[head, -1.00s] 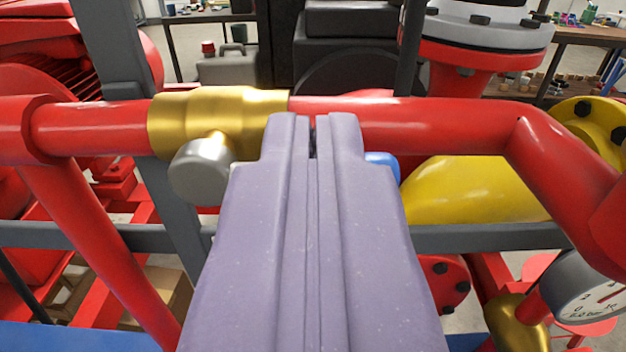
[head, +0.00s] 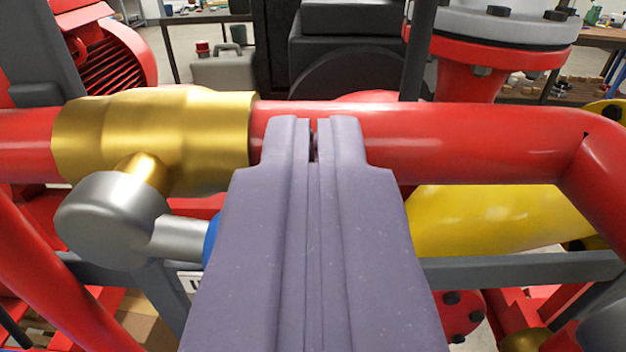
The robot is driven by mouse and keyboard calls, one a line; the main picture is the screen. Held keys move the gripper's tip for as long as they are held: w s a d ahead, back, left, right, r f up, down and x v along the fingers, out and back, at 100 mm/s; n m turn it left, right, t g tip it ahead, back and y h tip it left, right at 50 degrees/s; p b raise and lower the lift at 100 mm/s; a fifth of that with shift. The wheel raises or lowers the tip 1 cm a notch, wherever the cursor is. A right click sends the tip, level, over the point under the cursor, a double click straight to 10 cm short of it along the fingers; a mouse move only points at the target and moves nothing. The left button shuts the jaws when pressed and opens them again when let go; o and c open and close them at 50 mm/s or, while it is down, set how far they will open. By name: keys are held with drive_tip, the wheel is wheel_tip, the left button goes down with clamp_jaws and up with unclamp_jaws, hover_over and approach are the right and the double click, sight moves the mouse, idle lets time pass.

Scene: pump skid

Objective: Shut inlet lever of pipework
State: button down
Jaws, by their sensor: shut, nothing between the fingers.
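The brass valve body (head: 150,140) sits on the red horizontal pipe (head: 450,140) at left. Its lever (head: 180,240) has a round grey hub in front of the brass stem and a short grey arm running right to a blue grip. Only a sliver of the blue grip shows; the rest is hidden behind my gripper. My gripper (head: 315,125) is shut and empty, pointing forward in the middle of the view, with its tips over the pipe just right of the brass body. I cannot tell whether it touches the lever.
A grey frame rail (head: 520,268) crosses below the pipe, with a yellow part (head: 490,220) behind. A red motor (head: 105,50) stands at back left and a grey-topped flange (head: 500,30) at back right. A partly hidden white label (head: 188,282) is below the lever.

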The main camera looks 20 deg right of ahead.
drive_tip(key=shift+f+b, duration=0.45)
drive_tip(key=shift+f, duration=0.9)
drive_tip(key=shift+w+a+f+b, duration=0.5)
drive_tip(key=shift+a+f+b, duration=1.2)
drive_tip(key=shift+f+b, duration=0.9)
drive_tip(key=d+b+v, duration=0.1)
drive_tip(key=b+v, duration=0.1)
drive_tip(key=v, duration=0.7)
drive_tip(key=shift+s+r, duration=0.2)
drive_tip(key=shift+r, duration=0.3)
drive_tip(key=shift+d, duration=0.1)
